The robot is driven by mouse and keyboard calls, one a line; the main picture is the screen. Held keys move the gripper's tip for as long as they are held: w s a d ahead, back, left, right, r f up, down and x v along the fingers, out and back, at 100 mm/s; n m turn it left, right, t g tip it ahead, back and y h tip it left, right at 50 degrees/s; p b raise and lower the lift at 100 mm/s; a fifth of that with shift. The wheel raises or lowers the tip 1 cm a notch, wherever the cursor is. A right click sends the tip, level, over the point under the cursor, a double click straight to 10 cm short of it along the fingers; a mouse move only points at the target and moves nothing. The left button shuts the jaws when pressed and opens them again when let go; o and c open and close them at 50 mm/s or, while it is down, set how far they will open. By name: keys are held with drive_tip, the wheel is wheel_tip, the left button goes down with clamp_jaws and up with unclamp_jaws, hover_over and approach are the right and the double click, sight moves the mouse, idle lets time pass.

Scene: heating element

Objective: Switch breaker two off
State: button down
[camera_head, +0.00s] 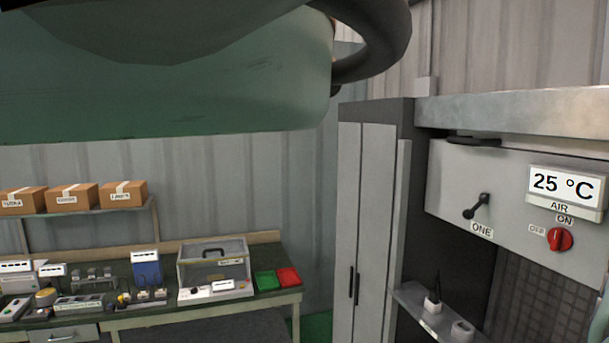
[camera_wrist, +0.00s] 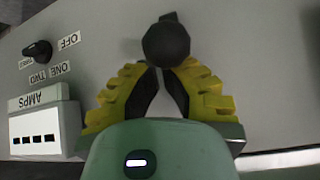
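In the wrist view, a black round-ended handle (camera_wrist: 166,44) stands out from a grey panel (camera_wrist: 230,45), right at my fingertips. It carries no readable label there, so I cannot tell if it is breaker two. My gripper (camera_wrist: 163,70) has yellow fingers with black pads that converge toward the handle. The handle hides the tips, so I cannot tell whether they hold it. In the head view, a black lever labelled ONE (camera_head: 478,207) sits on a grey panel at the right. My gripper is not visible there.
The wrist view shows a black selector knob (camera_wrist: 37,51) marked OFF, ONE and TWO, and an AMPS meter (camera_wrist: 40,128). The head view shows a red AIR knob (camera_head: 560,238), a 25 °C display (camera_head: 564,186), a tall cabinet (camera_head: 370,230) and a cluttered workbench (camera_head: 205,304).

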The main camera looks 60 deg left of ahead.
drive_tip(key=shift+s+a+f+t+b, duration=0.25)
drive_tip(key=shift+t+b, duration=0.55)
drive_tip(key=shift+b, duration=1.35)
drive_tip(key=s+f+t+h+b, duration=0.1)
drive_tip(key=t+b, duration=0.1)
drive_tip(key=b, duration=0.7)
drive_tip(key=shift+a+f, duration=0.15)
drive_tip(key=b, duration=0.4)
drive_tip(key=shift+s+a+f, duration=0.1)
drive_tip(key=shift+s+f, duration=0.15)
drive_tip(key=shift+f, duration=0.1)
drive_tip(key=b, duration=0.1)
drive_tip(key=f+t+b, duration=0.1)
drive_tip(key=b, duration=0.1)
drive_tip(key=shift+s+h, duration=0.25)
drive_tip(key=shift+h, duration=0.05)
drive_tip(key=f+t+h+b, duration=0.1)
drive_tip(key=t+b, duration=0.1)
drive_tip(key=b, duration=0.4)
drive_tip(key=f+t+h+b, duration=0.1)
drive_tip(key=f+t+b, duration=0.1)
drive_tip(key=b, duration=0.3)
drive_tip(key=s+f+t+h+b, duration=0.1)
drive_tip(key=t+b, duration=0.2)
drive_tip(key=b, duration=0.3)
drive_tip(key=shift+a+f+m+t+b, duration=0.1)
drive_tip(key=shift+f+m+t+b, duration=0.05)
drive_tip(key=shift+m+t+b, duration=0.2)
